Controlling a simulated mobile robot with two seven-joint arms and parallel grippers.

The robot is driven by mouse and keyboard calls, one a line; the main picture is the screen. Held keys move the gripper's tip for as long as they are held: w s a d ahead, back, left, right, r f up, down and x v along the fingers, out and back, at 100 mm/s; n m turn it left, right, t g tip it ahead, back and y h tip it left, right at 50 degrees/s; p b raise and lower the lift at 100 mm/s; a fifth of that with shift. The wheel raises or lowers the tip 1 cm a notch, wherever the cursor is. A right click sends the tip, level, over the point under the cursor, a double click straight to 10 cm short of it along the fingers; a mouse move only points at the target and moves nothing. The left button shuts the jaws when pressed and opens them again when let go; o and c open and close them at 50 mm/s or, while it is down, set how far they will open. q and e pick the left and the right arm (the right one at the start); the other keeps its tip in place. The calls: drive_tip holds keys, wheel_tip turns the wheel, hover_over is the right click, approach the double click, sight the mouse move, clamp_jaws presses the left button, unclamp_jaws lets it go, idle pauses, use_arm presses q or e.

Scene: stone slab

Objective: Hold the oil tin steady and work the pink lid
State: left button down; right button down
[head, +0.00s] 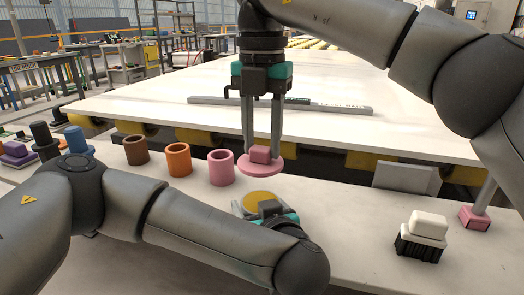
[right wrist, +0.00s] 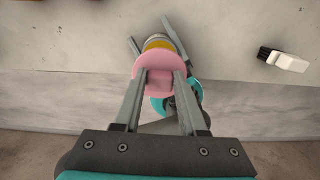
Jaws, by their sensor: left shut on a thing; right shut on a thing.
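The pink lid (head: 262,167) is a round disc with a square knob. My right gripper (head: 262,148) is shut on the knob from above, and the lid looks level. In the head view the lid hangs above the oil tin (head: 264,199), with a gap between them. The tin's round top is yellow; its body is mostly hidden by my left gripper (head: 262,208), which is shut on it at the slab. In the right wrist view the lid (right wrist: 153,70) covers part of the tin (right wrist: 158,44), and a left finger shows beside it.
A pink cup (head: 221,168), an orange cup (head: 179,159) and a brown cup (head: 135,150) stand left of the tin. A white and black brush (head: 424,234) and a pink block (head: 474,218) with a rod lie at right. The slab between tin and brush is clear.

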idle(0.3)
use_arm(q)
unclamp_jaws()
drive_tip(key=v, duration=1)
drive_tip(key=shift+s+d+r, duration=0.1)
drive_tip(key=shift+s+d, duration=0.05)
drive_tip(key=shift+s, duration=0.05)
drive_tip(key=shift+v, duration=0.8)
